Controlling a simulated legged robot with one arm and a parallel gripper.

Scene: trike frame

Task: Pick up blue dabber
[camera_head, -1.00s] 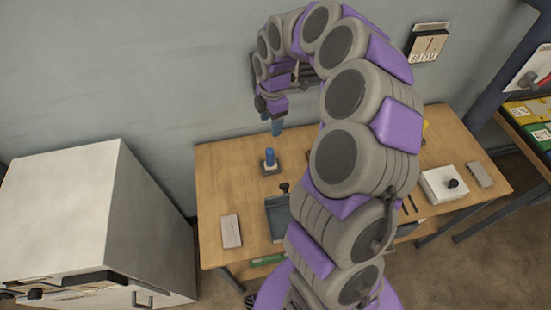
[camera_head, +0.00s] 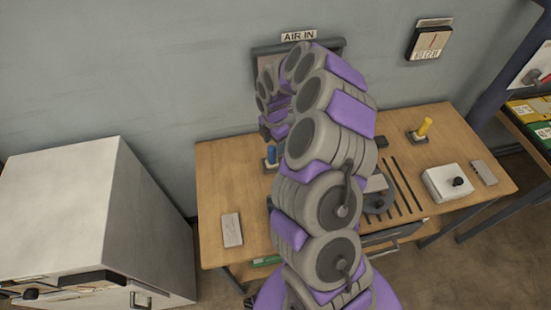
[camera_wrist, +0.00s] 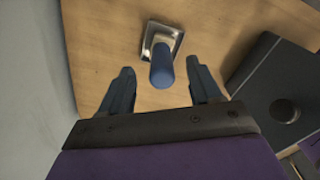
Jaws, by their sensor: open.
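The blue dabber (camera_head: 271,154) stands upright on a small square metal base at the back left of the wooden table. In the wrist view the dabber (camera_wrist: 162,70) shows from above, its blue top between and a little beyond the two fingertips, not gripped. My gripper (camera_wrist: 160,80) is open, with one dark blue finger on each side of the dabber and visible gaps. In the head view my arm hides the gripper.
A dark box with a round knob (camera_wrist: 283,112) lies close right of my gripper. The wooden table (camera_head: 220,180) also holds a grey block (camera_head: 231,230), a yellow dabber (camera_head: 424,127) and a white box (camera_head: 446,182). The wall is close behind the table.

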